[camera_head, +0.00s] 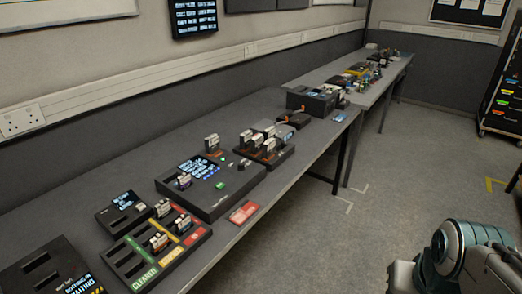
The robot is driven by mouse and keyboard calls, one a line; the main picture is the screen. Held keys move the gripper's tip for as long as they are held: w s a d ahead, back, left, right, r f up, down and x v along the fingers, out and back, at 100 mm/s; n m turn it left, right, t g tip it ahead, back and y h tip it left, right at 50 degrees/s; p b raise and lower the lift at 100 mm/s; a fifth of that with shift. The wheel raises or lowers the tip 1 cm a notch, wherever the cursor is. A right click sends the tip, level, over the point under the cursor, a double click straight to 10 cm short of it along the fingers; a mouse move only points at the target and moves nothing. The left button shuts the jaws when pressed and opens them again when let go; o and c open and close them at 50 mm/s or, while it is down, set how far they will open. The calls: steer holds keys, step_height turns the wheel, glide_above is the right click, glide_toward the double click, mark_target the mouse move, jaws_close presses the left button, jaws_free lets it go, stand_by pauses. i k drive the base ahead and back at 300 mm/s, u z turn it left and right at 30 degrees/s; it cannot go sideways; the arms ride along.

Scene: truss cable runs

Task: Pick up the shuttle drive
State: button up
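Several small drives with pale labels stand in slots on the desk. One drive (212,143) stands at the back of a large dark console (225,200), and another (184,181) stands at its left side. Several more stand in a rack (283,158) behind the console, and several in a tray (130,262) with green, yellow and red strips in front. The labels are too small to read, so I cannot tell which is the shuttle drive. My gripper is not in view; only part of my arm shows at the lower right, apart from the desk.
A long grey desk (85,187) runs along the wall, with a second table (345,93) beyond it. A red card (244,212) lies near the front edge. Dark slotted units stand at the lower left. The floor (290,240) right of the desk is clear.

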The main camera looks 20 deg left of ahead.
mark_target(211, 142)
steer(key=i, duration=1.9)
steer(key=u, duration=1.6)
steer(key=i, duration=0.75)
steer(key=u, duration=0.8)
